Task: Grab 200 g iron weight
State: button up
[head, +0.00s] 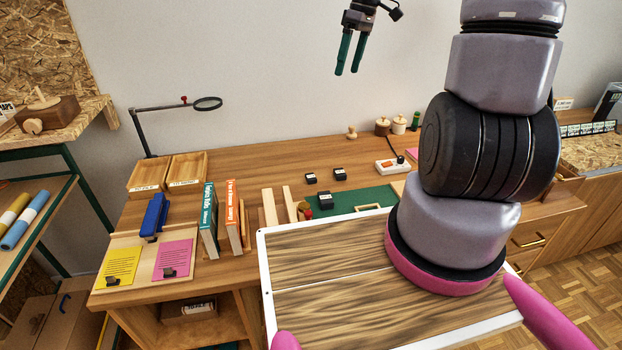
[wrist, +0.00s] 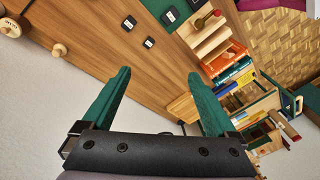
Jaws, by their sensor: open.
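Three small black blocks with pale labels lie on the wooden desk (head: 250,160); their labels are too small to read, so I cannot tell which is the 200 g iron weight. One block (head: 311,178) and a second block (head: 340,173) sit on bare wood. A larger block (head: 325,200) sits on the green mat (head: 375,197). In the wrist view they show at the top: two blocks (wrist: 130,22) (wrist: 149,42) on wood and one (wrist: 169,15) on green. My gripper (head: 347,72) is open and empty, high above the desk, its green fingers (wrist: 160,75) apart.
Upright books (head: 209,218), wooden trays (head: 147,172) and a blue stapler-like object (head: 154,214) fill the left side. A white device (head: 392,166) lies right of the blocks. The middle back of the desk is clear.

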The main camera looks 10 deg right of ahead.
jog(key=w+d+f+n+g+y, duration=0.1)
jog(key=w+f+n+y, duration=0.15)
jog(key=f, duration=0.65)
jog(key=w+d+f+n+g+y, duration=0.15)
jog(key=w+f+n, duration=0.25)
jog(key=f, duration=0.4)
jog(key=n+y, duration=0.5)
jog(key=y, duration=0.1)
send_near(312, 176)
jog(key=x, duration=0.8)
jog(key=shift+a+f, duration=0.1)
jog(key=shift+a, duration=0.1)
jog(key=shift+c, duration=0.3)
grip_shut()
